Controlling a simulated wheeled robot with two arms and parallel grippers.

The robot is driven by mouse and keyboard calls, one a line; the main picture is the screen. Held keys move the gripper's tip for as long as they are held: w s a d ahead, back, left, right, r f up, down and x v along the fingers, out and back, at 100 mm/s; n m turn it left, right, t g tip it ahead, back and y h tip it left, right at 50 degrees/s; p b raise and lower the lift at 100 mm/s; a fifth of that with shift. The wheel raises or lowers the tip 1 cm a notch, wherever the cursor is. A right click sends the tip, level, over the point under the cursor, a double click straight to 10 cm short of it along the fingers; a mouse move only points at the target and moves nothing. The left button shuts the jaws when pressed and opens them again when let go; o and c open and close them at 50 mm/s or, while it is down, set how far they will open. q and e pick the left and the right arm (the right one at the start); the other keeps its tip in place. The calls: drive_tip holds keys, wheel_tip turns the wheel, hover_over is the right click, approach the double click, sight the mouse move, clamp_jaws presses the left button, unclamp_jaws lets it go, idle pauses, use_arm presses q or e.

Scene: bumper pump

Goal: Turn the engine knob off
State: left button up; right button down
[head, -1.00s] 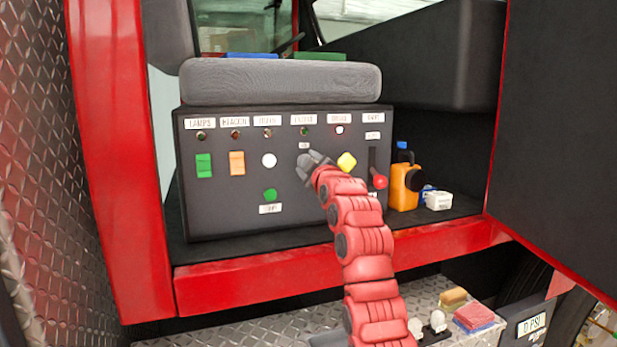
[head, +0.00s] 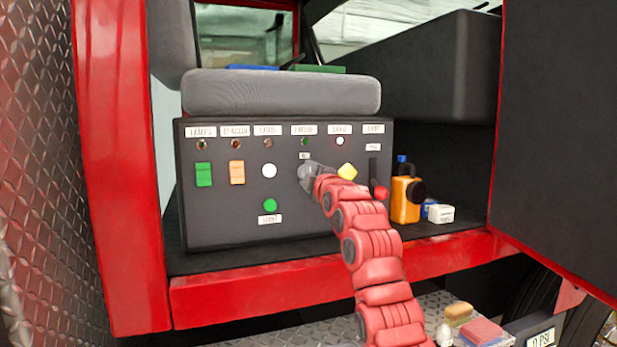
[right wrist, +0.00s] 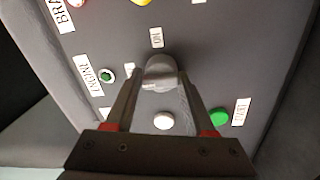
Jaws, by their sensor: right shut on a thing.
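The engine knob is a grey rotary knob on the dark control panel (head: 225,215), below the engine label and its small green lamp (head: 305,141). In the right wrist view the knob (right wrist: 160,72) sits between the two fingers, with a small "ON" label (right wrist: 157,38) beside it. My right gripper (head: 308,174) is shut on the knob and hides part of it in the head view. The green engine lamp also shows in the right wrist view (right wrist: 107,76). My left gripper is not in view.
Near the knob are a white round button (head: 269,171), a yellow knob (head: 347,171), a green button (head: 270,206), green and orange switches and a red-tipped lever (head: 380,192). An orange jug (head: 405,200) stands right of the panel. A grey cushion (head: 280,92) lies above.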

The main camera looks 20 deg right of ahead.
drive_tip(key=shift+a+f, duration=0.15)
drive_tip(key=shift+f, duration=0.2)
drive_tip(key=c, duration=0.5)
unclamp_jaws()
drive_tip(key=shift+o, duration=0.9)
drive_tip(key=shift+w+r, duration=0.1)
drive_tip(key=shift+r, duration=0.05)
drive_tip(key=s+f+b, duration=0.1)
drive_tip(key=s+b, duration=0.1)
drive_tip(key=s, duration=1.5)
drive_tip(key=shift+s+d+b, duration=0.2)
drive_tip(key=shift+d+b, duration=0.1)
drive_tip(key=shift+b, duration=0.05)
drive_tip(key=shift+w, duration=0.1)
